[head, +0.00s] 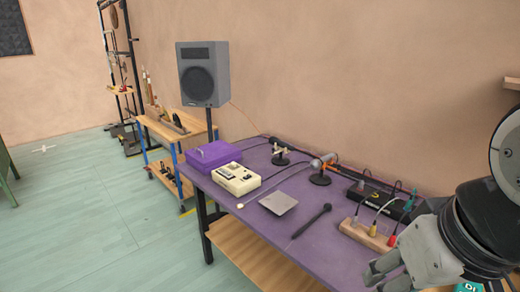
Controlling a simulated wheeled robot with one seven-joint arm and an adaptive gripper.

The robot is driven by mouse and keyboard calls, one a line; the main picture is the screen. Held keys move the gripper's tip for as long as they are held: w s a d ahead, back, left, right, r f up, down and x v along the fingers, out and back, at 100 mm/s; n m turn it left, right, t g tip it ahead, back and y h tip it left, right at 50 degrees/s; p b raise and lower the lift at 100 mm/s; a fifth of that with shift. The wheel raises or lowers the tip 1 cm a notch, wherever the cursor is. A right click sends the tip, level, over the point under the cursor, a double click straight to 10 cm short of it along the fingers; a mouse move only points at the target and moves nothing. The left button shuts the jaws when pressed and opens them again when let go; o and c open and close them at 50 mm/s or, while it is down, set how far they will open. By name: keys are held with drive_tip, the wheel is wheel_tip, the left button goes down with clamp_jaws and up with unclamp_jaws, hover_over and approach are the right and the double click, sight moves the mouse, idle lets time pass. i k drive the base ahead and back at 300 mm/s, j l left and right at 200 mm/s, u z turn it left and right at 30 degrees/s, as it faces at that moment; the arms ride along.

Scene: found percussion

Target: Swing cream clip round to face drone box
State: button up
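A small cream clip (280,147) sits on top of a short stand with a round black base (280,161), near the wall side of the purple table. Which way it faces is too small to tell. A cream box (236,179) with dark controls lies left of it, nearer the table's left edge. A flat purple box (213,155) lies behind that. I cannot tell which of the boxes is the drone box. My gripper (378,275) is at the lower right, over the table's near right part, well apart from the clip. Its fingers look parted, with nothing visible between them.
A second stand (320,178) with a silver and orange piece is right of the clip. A grey plate (278,203), a black mallet (312,220), a wooden block with cables (365,235) and a black box (380,199) lie on the purple table (262,228). A speaker (203,74) stands behind.

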sight(285, 151)
drive_tip(key=i+j+z, duration=0.1)
drive_tip(key=i+j, duration=0.25)
drive_tip(key=i+j+z, duration=0.1)
drive_tip(key=i+j, duration=0.65)
drive_tip(key=i+j+z, duration=0.15)
drive_tip(key=i+j, duration=0.2)
drive_tip(key=j, duration=0.15)
drive_tip(key=i+j+z, duration=0.1)
drive_tip(key=i+j, duration=0.2)
drive_tip(key=j, duration=0.15)
drive_tip(key=i+j+z, duration=0.1)
drive_tip(key=i+j, duration=0.2)
drive_tip(key=j, duration=0.2)
